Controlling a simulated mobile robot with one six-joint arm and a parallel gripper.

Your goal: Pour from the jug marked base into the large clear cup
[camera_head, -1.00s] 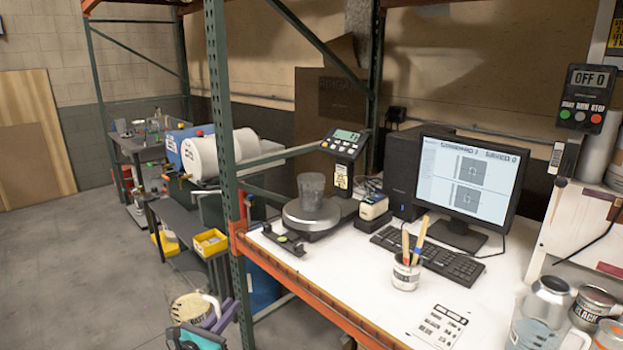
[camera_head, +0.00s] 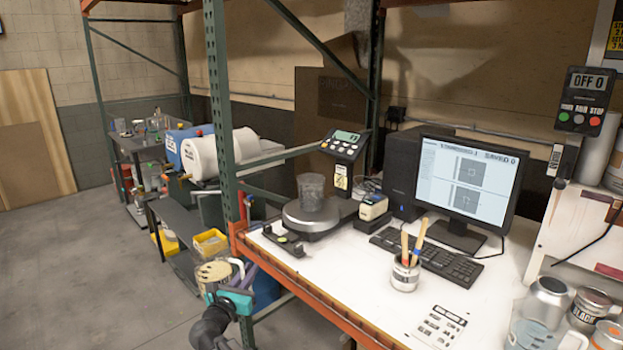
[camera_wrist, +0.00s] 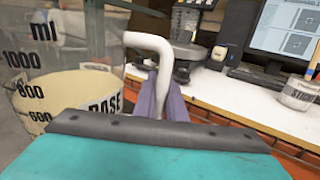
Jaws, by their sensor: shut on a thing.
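The jug marked base (camera_wrist: 75,95) is clear with black ml marks and holds cream liquid; it fills the left of the wrist view and looks roughly upright. Its white handle (camera_wrist: 150,42) is between the purple fingers of my gripper (camera_wrist: 163,95), which is shut on it. In the head view the jug (camera_head: 217,271) and my gripper (camera_head: 246,280) are at the lower left, in front of the bench edge. The large clear cup (camera_head: 311,188) stands upright on the round scale plate (camera_head: 311,214), beyond and to the right of the jug, apart from it.
The orange bench edge (camera_head: 300,285) and a green rack post (camera_head: 222,120) lie close to my gripper. The scale display (camera_head: 345,145) stands behind the cup. Yellow bins (camera_head: 210,242) are at left.

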